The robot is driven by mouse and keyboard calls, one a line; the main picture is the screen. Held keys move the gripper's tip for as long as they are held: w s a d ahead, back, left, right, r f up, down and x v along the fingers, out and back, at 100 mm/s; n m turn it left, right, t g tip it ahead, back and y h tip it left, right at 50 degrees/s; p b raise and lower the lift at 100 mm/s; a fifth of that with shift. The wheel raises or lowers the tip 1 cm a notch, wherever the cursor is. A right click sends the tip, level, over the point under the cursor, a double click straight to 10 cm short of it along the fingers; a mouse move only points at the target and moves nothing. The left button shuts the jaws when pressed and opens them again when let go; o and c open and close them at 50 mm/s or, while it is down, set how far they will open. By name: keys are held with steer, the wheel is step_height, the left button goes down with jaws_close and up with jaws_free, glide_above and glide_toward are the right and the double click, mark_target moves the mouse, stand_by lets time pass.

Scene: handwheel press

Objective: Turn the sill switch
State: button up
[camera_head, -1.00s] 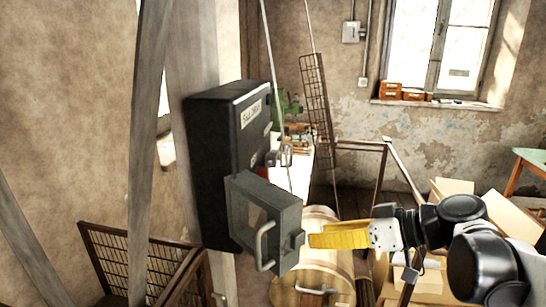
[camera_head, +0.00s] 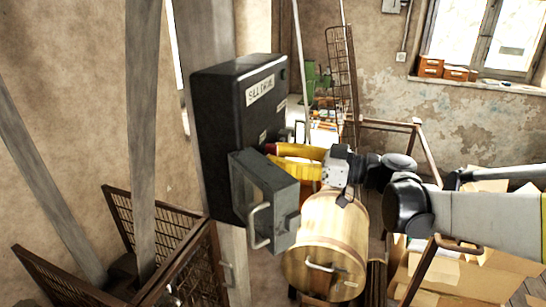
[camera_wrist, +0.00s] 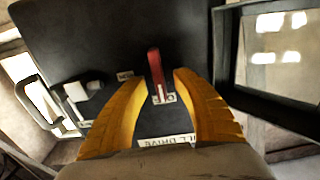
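The sill switch is a red lever (camera_wrist: 156,72) on the face of a black box (camera_head: 222,120) labelled "SILL DRIVE", fixed to a post. A grey hinged cover with a window and handle (camera_head: 285,215) stands swung out from the box; in the wrist view its frame (camera_wrist: 226,70) is at the right. My gripper (camera_wrist: 159,80), with yellow fingers, is open. One finger is on each side of the lever, with visible gaps. In the head view my gripper (camera_head: 272,157) reaches in behind the cover, and the lever is mostly hidden by the fingers.
Cardboard boxes (camera_head: 465,275) lie under my arm at the right. A brown mesh guard (camera_head: 185,260) stands at the lower left. The open cover stands close beside my fingers.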

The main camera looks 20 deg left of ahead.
steer(key=shift+a, duration=0.5)
jaws_close()
